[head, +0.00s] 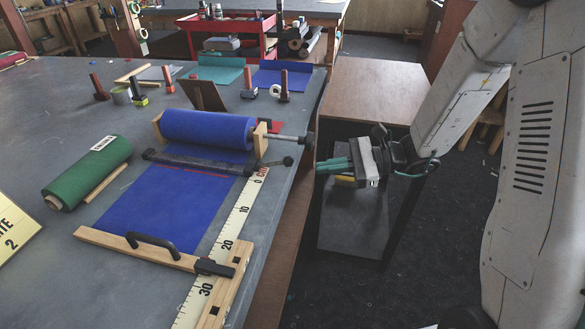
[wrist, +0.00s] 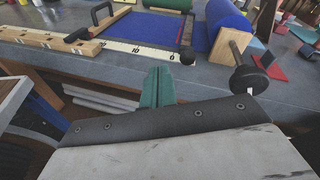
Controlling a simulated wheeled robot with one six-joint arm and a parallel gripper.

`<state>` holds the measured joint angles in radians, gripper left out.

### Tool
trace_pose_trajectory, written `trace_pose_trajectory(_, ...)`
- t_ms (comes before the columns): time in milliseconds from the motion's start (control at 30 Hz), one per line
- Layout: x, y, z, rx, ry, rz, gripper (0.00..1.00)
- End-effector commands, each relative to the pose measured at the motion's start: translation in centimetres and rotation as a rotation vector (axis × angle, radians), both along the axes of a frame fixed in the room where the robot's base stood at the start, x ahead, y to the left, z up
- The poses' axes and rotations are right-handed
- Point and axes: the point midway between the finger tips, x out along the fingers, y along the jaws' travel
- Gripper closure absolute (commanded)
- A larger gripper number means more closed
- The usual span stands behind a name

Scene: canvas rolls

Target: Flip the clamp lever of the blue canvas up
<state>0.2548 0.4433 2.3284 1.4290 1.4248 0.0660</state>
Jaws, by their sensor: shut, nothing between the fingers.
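The blue canvas roll (head: 208,129) sits between wooden end blocks on the table, its blue sheet (head: 160,215) drawn out flat towards the front. A dark clamp bar (head: 195,163) lies across the sheet. At its right end a low dark lever with a round knob (head: 287,161) points right over the ruler. The roll (wrist: 230,27) and the knob (wrist: 187,56) also show in the wrist view. My gripper (head: 321,166) is off the table's right edge, right of the knob and apart from it. Its green fingers (wrist: 158,84) are shut and empty.
A crank (head: 295,138) sticks out right of the roll, just behind the lever. A ruler (head: 225,245) and a wooden bar with a black handle (head: 150,243) lie in front. A green roll (head: 88,173) lies left.

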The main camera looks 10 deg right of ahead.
Motion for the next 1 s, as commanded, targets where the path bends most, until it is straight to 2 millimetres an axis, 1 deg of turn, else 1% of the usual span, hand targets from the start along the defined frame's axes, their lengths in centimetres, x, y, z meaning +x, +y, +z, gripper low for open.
trace_pose_trajectory(33,1.0,-0.6,-1.3,0.032,0.035,-0.053,1.0)
trace_pose_trajectory(100,2.1,-1.1,-2.5,0.064,0.064,-0.11,1.0)
trace_pose_trajectory(200,3.0,-1.7,-3.5,0.092,0.089,-0.162,1.0)
trace_pose_trajectory(333,3.5,-2.0,-3.9,0.105,0.099,-0.186,1.0)
trace_pose_trajectory(633,3.5,-1.9,-3.9,0.104,0.098,-0.184,1.0)
trace_pose_trajectory(767,3.8,-0.9,-4.0,0.103,0.098,-0.182,1.0)
trace_pose_trajectory(867,4.2,0.6,-4.2,0.103,0.099,-0.181,1.0)
trace_pose_trajectory(1000,5.1,3.1,-4.5,0.103,0.098,-0.179,1.0)
